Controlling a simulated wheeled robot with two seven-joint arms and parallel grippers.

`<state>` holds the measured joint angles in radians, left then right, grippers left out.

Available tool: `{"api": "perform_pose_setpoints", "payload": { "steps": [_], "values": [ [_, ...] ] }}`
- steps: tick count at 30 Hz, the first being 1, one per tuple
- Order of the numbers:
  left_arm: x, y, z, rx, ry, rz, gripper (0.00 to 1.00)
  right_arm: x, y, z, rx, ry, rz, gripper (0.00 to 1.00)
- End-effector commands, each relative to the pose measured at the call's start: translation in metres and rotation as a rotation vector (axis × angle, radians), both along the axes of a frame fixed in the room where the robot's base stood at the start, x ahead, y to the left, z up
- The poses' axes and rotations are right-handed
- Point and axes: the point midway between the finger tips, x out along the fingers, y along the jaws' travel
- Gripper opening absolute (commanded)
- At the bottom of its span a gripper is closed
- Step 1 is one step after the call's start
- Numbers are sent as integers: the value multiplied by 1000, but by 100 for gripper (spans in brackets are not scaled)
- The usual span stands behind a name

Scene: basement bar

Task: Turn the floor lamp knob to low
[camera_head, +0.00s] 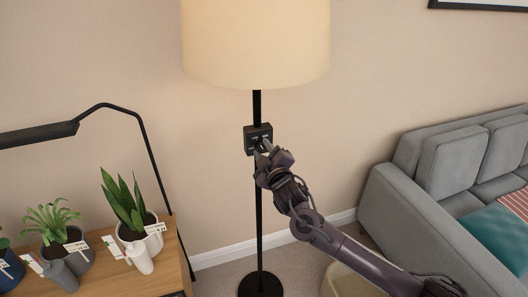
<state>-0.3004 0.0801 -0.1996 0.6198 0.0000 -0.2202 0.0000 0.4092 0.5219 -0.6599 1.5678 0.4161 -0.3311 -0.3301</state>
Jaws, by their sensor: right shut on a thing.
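The floor lamp (259,215) stands against the wall, with a black pole, a round black base and a cream shade (256,45). A small black control box (257,132) with tiny pale markings sits on the pole below the shade. My right gripper (262,150) reaches up from the lower right, its fingertips at the front of the box. It is shut on the knob there. The knob is mostly hidden by the fingers, and its setting is too small to read. My left gripper is not in view.
A wooden stand (178,268) with several potted plants and a black desk lamp (40,134) is at the left. A grey sofa (425,235) with a teal blanket (497,235) is at the right. A pale round container (350,282) stands under my right arm.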

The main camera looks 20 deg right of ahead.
Motion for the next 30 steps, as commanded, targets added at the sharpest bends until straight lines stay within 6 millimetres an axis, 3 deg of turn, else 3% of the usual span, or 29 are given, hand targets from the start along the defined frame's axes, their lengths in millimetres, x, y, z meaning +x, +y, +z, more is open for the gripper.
{"api": "perform_pose_setpoints", "payload": {
  "steps": [21, 22, 26, 30],
  "values": [
    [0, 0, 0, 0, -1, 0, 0, 0, 0, 0, -71, -2, 0, 7],
    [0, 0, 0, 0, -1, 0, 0, 0, 0, 0, -71, -2, 0, 34],
    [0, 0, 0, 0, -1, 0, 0, 0, 0, 0, -71, -2, 0, 51],
    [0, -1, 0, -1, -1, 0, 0, 0, 0, 0, -70, -2, 0, 52]
  ]
}}
